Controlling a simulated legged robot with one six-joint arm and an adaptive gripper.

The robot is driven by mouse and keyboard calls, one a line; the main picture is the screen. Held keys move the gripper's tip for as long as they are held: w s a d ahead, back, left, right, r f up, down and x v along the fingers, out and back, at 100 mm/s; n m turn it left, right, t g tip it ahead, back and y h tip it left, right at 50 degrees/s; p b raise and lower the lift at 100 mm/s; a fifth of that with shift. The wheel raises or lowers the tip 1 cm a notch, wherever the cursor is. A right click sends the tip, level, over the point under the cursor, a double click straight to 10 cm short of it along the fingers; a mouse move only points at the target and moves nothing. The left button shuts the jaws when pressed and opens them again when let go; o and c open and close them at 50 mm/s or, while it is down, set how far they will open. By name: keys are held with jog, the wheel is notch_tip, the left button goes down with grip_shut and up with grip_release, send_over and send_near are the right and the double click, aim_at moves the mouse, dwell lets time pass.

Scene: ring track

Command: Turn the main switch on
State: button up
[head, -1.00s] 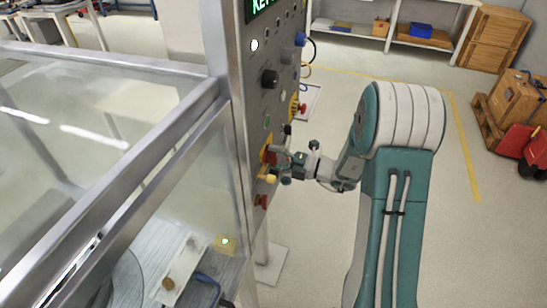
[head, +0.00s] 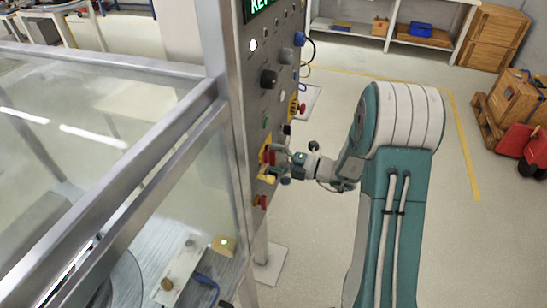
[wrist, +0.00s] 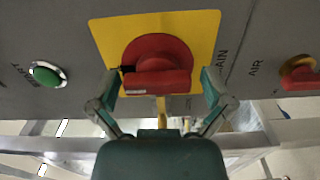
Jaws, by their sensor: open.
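The main switch (wrist: 158,62) is a red rotary knob on a yellow plate (wrist: 110,35), with "MAIN" partly readable beside it in the wrist view. Its grip bar lies roughly across that picture. In the head view the red knob (head: 268,157) shows on the side of the grey panel, partly covered by my gripper. My gripper (wrist: 160,84) is open, one finger on each side of the knob. Nothing is clamped, and I cannot tell whether a finger touches the knob. My gripper (head: 275,164) also shows at the panel in the head view.
A green button (wrist: 47,74) is left of the switch and a red AIR valve (wrist: 299,74) right of it. The panel (head: 240,110) carries several other knobs and buttons. A glazed frame (head: 190,110) stands left; open floor (head: 310,235) lies below my arm.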

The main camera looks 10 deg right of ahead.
jog(key=v, duration=1.2)
jog(key=s+a+r+n+g+h, duration=0.3)
jog(key=s+a+n+g, duration=0.25)
jog(key=n, duration=0.55)
jog(key=s+a+r+n+g+h, duration=0.2)
jog(key=s+a+r+n+g, duration=0.2)
jog(key=s+a+n, duration=0.45)
jog(key=s+d+r+n+t+h, duration=0.2)
jog(key=n+h, duration=0.3)
jog(key=n, duration=0.6)
jog(key=s+d+r+n+t+h, duration=0.2)
jog(key=s+r+n+t+h, duration=0.1)
jog(key=n, duration=0.9)
jog(key=shift+s+d+r+h, duration=0.15)
jog(key=shift+s+r+h, duration=0.45)
jog(key=shift+s+h, duration=0.4)
jog(key=shift+n, duration=0.25)
